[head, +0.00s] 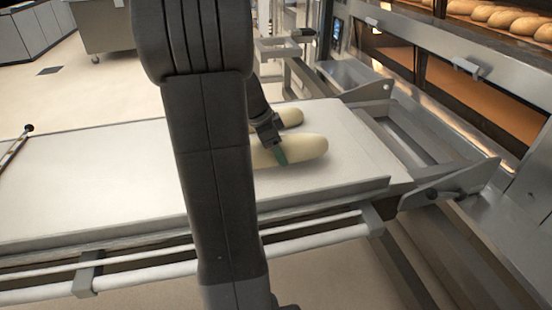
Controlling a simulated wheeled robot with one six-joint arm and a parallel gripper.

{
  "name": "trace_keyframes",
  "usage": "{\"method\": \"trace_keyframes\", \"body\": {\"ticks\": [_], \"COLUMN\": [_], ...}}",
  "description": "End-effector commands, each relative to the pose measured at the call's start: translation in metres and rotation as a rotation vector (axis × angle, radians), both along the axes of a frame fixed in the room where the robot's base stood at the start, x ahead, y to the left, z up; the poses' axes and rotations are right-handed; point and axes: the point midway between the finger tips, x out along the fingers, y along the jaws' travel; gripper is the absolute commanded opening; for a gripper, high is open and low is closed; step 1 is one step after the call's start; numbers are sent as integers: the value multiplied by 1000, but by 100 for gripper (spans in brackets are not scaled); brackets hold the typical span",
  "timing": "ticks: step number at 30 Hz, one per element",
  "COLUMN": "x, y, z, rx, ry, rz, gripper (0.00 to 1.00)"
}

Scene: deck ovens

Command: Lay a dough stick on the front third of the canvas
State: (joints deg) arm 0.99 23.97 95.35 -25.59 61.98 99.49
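A pale dough stick (308,148) lies on the white canvas (110,180), toward the canvas's right end, its left part hidden behind my arm. My gripper (280,156) is at the nearer stick. One green fingertip shows against that stick, pointing down. The other finger is hidden, so I cannot tell whether the gripper grips the stick or stands open around it.
The canvas lies on a metal-framed loader with a rail (320,232) along the near side and a bracket (440,190) at the right. Deck ovens with baked loaves (495,17) stand at upper right. The canvas left of my arm is bare.

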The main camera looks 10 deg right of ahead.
Motion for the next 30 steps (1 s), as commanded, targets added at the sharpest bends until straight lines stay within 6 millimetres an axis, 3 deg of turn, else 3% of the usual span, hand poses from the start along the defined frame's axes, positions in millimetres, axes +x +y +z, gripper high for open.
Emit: {"method": "trace_keyframes", "body": {"ticks": [1,4,16,17,19,20,30], "x": [0,0,0,0,0,0,0], "y": [0,0,0,0,0,0,0], "z": [-13,-28,-33,-33,-32,-32,-29], "rx": [0,0,0,0,0,0,0], "ry": [4,4,-1,0,0,0,0], "rz": [1,1,1,1,1,1,1], "gripper": [34,34,34,76,89,93,93]}}
